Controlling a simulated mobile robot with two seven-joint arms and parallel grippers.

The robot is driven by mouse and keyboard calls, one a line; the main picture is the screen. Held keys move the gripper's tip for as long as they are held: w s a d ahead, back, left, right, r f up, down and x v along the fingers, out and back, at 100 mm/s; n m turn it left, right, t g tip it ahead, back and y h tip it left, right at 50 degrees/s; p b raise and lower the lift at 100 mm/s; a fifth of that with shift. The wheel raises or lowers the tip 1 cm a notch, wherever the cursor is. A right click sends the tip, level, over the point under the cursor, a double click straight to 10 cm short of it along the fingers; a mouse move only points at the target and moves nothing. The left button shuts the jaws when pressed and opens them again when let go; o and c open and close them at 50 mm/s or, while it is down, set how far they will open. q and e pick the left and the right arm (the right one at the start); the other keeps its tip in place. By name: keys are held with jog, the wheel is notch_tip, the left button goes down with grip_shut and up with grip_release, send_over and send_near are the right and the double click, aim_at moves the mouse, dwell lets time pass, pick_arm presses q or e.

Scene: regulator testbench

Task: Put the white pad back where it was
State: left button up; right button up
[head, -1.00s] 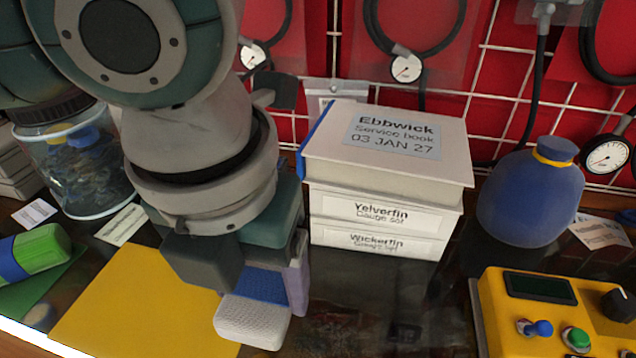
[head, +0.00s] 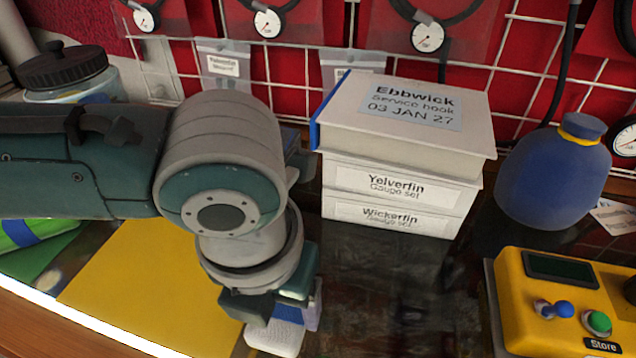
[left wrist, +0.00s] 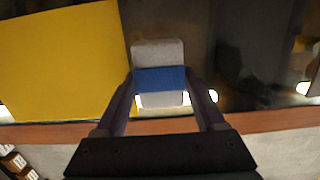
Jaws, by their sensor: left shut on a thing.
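The white pad (head: 274,338) has a blue band across its middle. My left gripper (head: 283,314) is shut on it, near the front edge of the dark bench top. In the left wrist view the pad (left wrist: 159,55) lies between the two fingers of the gripper (left wrist: 160,82), which grip it at the blue band. The pad is beside the right edge of the yellow mat (left wrist: 62,60). I cannot tell whether it touches the bench. The gripper and wrist hide part of the pad in the head view. My right gripper is not in view.
A service book (head: 405,115) lies on two white gauge-set boxes (head: 395,205) at the back. A blue bottle (head: 553,175) stands to their right. A yellow control box (head: 560,300) is at front right. Dark bench top (head: 400,295) lies clear before the boxes.

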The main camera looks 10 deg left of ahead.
pick_arm(q)
jog(key=o, duration=1.3)
jog(key=shift+r, duration=0.2)
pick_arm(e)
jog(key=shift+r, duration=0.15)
pick_arm(q)
notch_tip(320, 180, up, 11)
jog(key=s+p, duration=0.1)
jog(key=p, duration=0.2)
jog(key=s+d+r+n+h, duration=0.1)
jog(key=s+d+n+h, duration=0.3)
jog(key=d+n, duration=0.3)
jog(key=n+t, duration=0.3)
jog(key=n, duration=1.6)
send_near(277, 320)
jog(key=s+d+r, duration=0.2)
jog(key=d+r, duration=0.1)
jog(key=d, duration=0.1)
jog(key=s+a+f+n+y, duration=0.2)
jog(key=s+a+n, duration=0.3)
jog(key=a+n, duration=0.3)
jog(key=shift+a+f+n+g+y, duration=0.3)
jog(key=shift+a+g+y, duration=0.1)
jog(key=shift+a+y, duration=0.6)
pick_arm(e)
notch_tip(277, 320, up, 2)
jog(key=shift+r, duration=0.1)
